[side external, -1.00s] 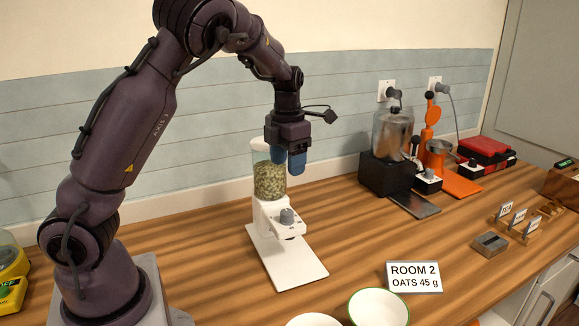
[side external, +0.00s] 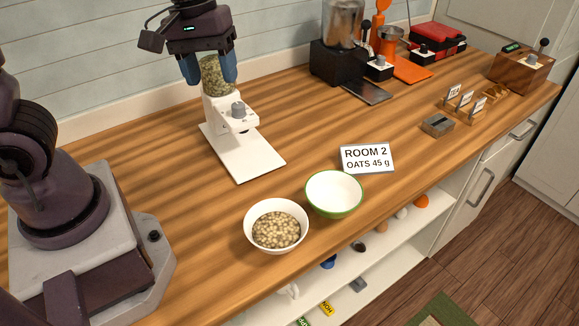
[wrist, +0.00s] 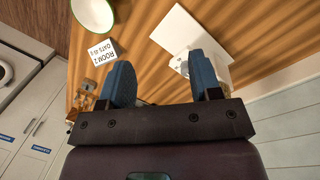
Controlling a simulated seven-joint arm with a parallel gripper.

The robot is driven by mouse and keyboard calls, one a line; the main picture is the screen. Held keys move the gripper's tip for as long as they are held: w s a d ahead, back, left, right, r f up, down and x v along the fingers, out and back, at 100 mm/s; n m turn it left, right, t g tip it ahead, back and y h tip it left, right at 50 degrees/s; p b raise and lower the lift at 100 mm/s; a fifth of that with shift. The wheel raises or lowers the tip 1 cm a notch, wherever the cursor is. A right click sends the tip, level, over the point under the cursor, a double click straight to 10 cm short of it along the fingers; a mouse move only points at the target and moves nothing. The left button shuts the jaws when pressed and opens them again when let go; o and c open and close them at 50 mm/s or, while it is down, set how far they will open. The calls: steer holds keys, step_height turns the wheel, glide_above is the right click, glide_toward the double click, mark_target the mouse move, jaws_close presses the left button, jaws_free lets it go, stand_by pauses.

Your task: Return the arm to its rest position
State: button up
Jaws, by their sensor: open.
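My gripper (side external: 209,72) is open and points down, with its two blue fingers apart and nothing held. In the side view it overlaps the clear jar of oats (side external: 214,84) on the white dispenser (side external: 231,118); touching cannot be told there. In the wrist view my gripper (wrist: 162,80) has empty space between its fingers, and the white dispenser base (wrist: 180,32) lies beyond the right finger. A white bowl (side external: 276,206) holding oats and an empty green-rimmed bowl (side external: 333,190) stand on the wooden counter.
A sign (side external: 367,158) reads "ROOM 2 OATS 45 g". A black-based machine (side external: 333,64), an orange press (side external: 408,68), a red case (side external: 438,38), a small grey block (side external: 437,125) and card holders stand to the right. Open shelves (side external: 400,228) lie below the front edge.

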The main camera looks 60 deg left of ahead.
steer(key=s+d+r+m+t+y, duration=0.1)
steer(key=s+d+r+m+t, duration=0.3)
steer(key=s+r+m, duration=0.3)
steer(key=shift+s+d+r+m+t+y, duration=0.35)
steer(key=shift+s+m, duration=0.25)
steer(key=shift+m, duration=0.4)
stand_by(1.8)
